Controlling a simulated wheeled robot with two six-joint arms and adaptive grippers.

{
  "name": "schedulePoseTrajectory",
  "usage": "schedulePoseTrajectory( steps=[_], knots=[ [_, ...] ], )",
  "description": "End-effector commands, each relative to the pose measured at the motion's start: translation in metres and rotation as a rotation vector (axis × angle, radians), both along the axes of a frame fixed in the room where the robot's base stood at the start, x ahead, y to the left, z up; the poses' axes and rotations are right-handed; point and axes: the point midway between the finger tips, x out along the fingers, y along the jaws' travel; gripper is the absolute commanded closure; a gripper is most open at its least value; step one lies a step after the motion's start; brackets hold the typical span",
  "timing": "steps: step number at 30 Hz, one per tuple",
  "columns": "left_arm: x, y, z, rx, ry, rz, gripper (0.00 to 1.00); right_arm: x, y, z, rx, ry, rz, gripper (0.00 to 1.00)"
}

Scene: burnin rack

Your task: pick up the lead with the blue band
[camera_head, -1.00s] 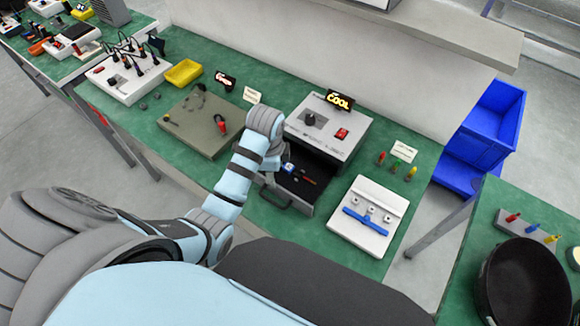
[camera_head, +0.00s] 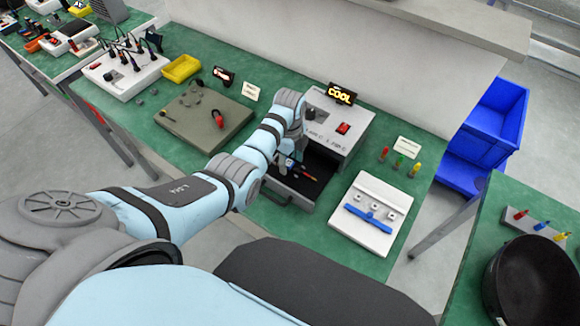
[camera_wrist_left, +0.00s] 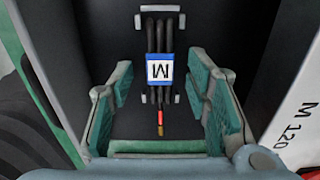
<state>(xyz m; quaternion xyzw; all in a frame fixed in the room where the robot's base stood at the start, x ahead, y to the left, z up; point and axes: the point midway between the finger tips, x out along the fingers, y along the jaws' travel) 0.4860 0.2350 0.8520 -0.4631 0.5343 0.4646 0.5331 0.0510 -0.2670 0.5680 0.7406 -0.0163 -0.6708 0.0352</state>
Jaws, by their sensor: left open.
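In the head view the blue band (camera_head: 290,163) is small and partly hidden by my gripper. My left gripper (camera_wrist_left: 158,78) is open, with one finger on each side of the banded lead and visible gaps between. In the head view my left gripper (camera_head: 284,162) is over the drawer. My right gripper is not in view.
The drawer belongs to a grey box (camera_head: 345,138) with a red switch and a COOL sign (camera_head: 342,93). A white tray with a blue bar (camera_head: 365,238) stands to its right. A brown plate (camera_head: 225,122) lies to the left. Bare green mat (camera_head: 265,225) shows in front.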

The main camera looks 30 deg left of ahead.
Motion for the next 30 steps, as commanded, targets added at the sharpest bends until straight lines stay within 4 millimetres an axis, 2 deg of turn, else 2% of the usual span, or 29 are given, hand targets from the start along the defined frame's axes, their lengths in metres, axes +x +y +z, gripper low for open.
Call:
schedulePoseTrajectory(
  steps=[7,15,25,30],
  knots=[
    [0.001,0.0,-0.003,0.001,-0.003,0.0,0.57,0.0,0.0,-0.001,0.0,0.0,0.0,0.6],
    [0.0,0.0,-0.003,0.0,-0.002,0.001,1.0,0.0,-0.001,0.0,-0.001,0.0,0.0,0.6],
    [0.0,0.0,0.0,0.0,-0.002,0.001,1.0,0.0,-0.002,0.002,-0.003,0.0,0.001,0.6],
    [0.0,0.001,0.013,0.0,-0.002,0.002,1.0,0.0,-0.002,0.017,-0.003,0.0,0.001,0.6]
  ],
)
